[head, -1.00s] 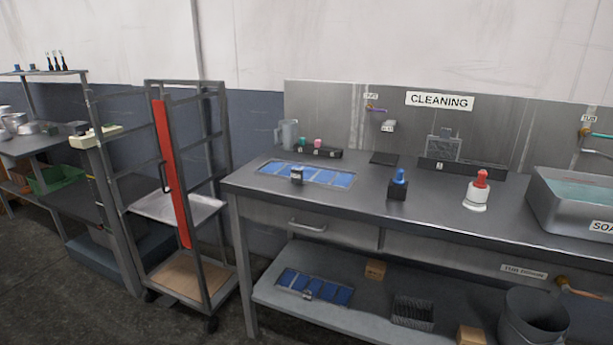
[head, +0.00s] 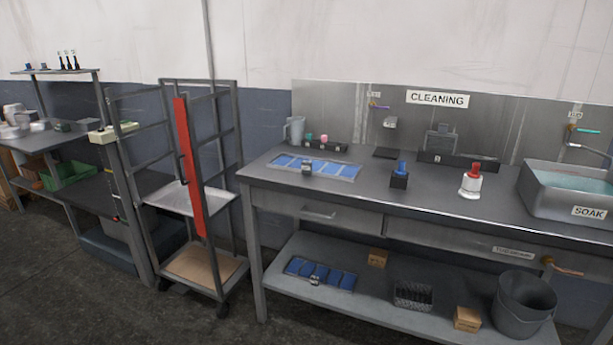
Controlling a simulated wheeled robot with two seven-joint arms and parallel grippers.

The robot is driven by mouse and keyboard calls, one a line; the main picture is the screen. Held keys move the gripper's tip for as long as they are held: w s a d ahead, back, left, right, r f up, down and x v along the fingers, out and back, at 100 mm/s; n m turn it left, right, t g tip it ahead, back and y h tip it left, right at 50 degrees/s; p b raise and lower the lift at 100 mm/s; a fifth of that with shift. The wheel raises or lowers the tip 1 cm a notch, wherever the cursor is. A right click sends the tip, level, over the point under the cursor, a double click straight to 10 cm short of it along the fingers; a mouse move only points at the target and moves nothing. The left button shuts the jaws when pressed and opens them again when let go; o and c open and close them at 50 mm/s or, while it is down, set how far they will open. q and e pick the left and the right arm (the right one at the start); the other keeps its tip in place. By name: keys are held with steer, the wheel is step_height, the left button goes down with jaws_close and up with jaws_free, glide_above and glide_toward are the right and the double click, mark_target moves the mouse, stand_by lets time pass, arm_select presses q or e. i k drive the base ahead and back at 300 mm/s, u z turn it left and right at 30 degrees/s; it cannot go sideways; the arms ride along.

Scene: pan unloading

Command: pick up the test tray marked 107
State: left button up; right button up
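No number 107 is readable in the head view, so I cannot tell which thing is the marked tray. A flat piece with blue panels (head: 335,171) lies on the left of the cleaning counter, with a small grey and blue block (head: 307,167) on it. A similar blue-panelled piece (head: 339,278) lies on the shelf below. A pale flat pan (head: 170,200) sits at mid height in the wheeled rack (head: 238,130), partly behind a red upright panel (head: 190,150). Neither of my grippers is in view.
The steel counter (head: 440,198) carries a blue-topped block (head: 399,176), a red-topped bottle (head: 472,180) and a soak basin (head: 540,192). A bucket (head: 524,305) and small boxes stand on its lower shelf. A shelving bench is at left. Floor in front of the rack is clear.

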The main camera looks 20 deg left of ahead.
mark_target(342, 170)
steer(key=u, duration=1.8)
steer(key=i, duration=1.35)
steer(key=z, duration=0.3)
steer(key=i, duration=1.25)
steer(key=z, duration=1.05)
